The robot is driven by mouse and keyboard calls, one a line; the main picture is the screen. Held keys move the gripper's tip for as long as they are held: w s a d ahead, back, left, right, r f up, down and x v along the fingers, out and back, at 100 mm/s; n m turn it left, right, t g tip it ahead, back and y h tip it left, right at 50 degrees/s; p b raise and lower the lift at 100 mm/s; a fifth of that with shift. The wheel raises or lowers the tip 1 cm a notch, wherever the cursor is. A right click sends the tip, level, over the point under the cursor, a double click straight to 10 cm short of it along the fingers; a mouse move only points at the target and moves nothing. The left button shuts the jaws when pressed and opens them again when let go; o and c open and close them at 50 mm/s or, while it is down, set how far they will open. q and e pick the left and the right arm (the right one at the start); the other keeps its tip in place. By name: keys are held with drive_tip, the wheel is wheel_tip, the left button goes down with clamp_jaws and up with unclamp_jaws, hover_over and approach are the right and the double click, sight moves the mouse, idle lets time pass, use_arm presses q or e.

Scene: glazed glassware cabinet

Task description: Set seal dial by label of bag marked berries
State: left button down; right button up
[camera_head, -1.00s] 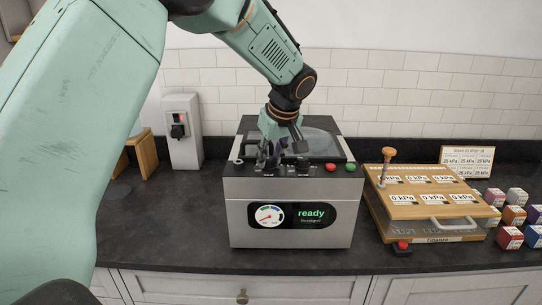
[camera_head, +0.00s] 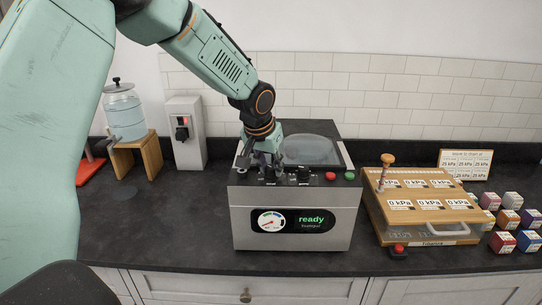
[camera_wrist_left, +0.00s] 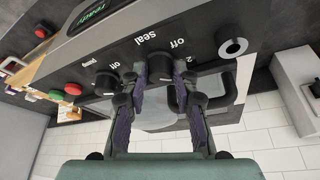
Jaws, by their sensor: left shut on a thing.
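The steel sealing machine (camera_head: 297,228) stands mid-counter, its screen (camera_head: 296,220) reading "ready" beside a gauge. On its top front edge sit the seal dial (camera_head: 270,178) and the pump dial (camera_head: 303,178). My left gripper (camera_head: 264,160) reaches down to the seal dial. In the left wrist view its fingers (camera_wrist_left: 158,82) are closed on the dark seal dial (camera_wrist_left: 160,64), beside labels reading "Seal", "off" and "2". The dial's pointer is hard to read. The pump dial (camera_wrist_left: 106,83) is to its left there. No bag marked berries can be made out. My right gripper is out of view.
Red (camera_head: 330,176) and green (camera_head: 349,175) buttons sit right of the dials. A wooden-topped box (camera_head: 424,240) with "0 kPa" labels stands to the right, beside several small coloured boxes (camera_head: 503,242). A notice (camera_head: 466,163) stands behind. A glass dispenser (camera_head: 124,112) is at left.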

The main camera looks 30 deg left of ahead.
use_arm(q)
drive_tip(key=shift+w+a+r+m+h+p, duration=0.2)
drive_tip(key=shift+r+m+h+p, duration=0.15)
drive_tip(key=shift+m, duration=0.45)
drive_tip(key=m+h, duration=0.1)
drive_tip(key=m, duration=0.1)
drive_tip(key=shift+f+m, duration=0.1)
drive_tip(key=shift+m, duration=0.2)
drive_tip(key=shift+a+f+m+h+b, duration=0.1)
drive_tip(key=shift+m+h+b, duration=0.3)
drive_tip(key=shift+m, duration=0.7)
drive_tip(key=shift+m+g+h+b, duration=0.55)
drive_tip(key=shift+m+b, duration=0.25)
drive_tip(key=shift+m, duration=1)
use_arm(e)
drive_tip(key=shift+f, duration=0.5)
use_arm(q)
drive_tip(key=c, duration=1.3)
unclamp_jaws()
drive_tip(key=shift+c, duration=0.2)
drive_tip(key=o, duration=0.3)
drive_tip(key=shift+f, duration=0.1)
drive_tip(key=shift+s, duration=0.1)
